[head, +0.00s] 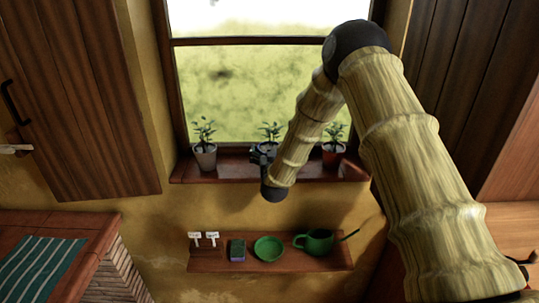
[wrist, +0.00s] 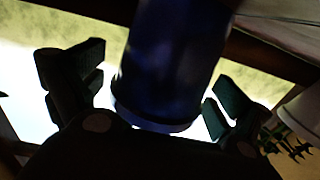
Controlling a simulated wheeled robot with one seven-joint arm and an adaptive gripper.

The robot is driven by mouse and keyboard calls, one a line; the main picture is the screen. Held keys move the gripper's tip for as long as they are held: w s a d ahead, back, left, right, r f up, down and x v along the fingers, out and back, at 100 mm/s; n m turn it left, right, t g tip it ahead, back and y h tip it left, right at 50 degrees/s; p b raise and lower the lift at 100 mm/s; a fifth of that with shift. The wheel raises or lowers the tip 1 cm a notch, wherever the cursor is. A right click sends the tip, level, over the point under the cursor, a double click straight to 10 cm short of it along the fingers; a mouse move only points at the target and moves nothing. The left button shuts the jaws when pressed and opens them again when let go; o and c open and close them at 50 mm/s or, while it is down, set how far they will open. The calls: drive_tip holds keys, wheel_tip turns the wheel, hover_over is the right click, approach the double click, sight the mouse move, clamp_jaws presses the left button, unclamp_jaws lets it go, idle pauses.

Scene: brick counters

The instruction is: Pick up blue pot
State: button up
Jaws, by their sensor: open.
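The blue pot (wrist: 170,65) fills the middle of the wrist view, dark and glossy, between the two spread fingers of my gripper (wrist: 158,85). Gaps show between the pot and the fingers, more clearly on the left, so the jaws are open around it. In the head view my gripper (head: 262,154) is at the middle of the window sill. The leaves of the middle plant (head: 270,130) show just above it; its pot is mostly hidden behind my gripper.
A pale pot (head: 205,158) with a plant stands left on the sill (head: 235,171), and a reddish pot (head: 332,157) right. Brick counter (head: 105,228) lies left.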

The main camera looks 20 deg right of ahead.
drive_tip(key=shift+r, duration=0.1)
drive_tip(key=c, duration=1.6)
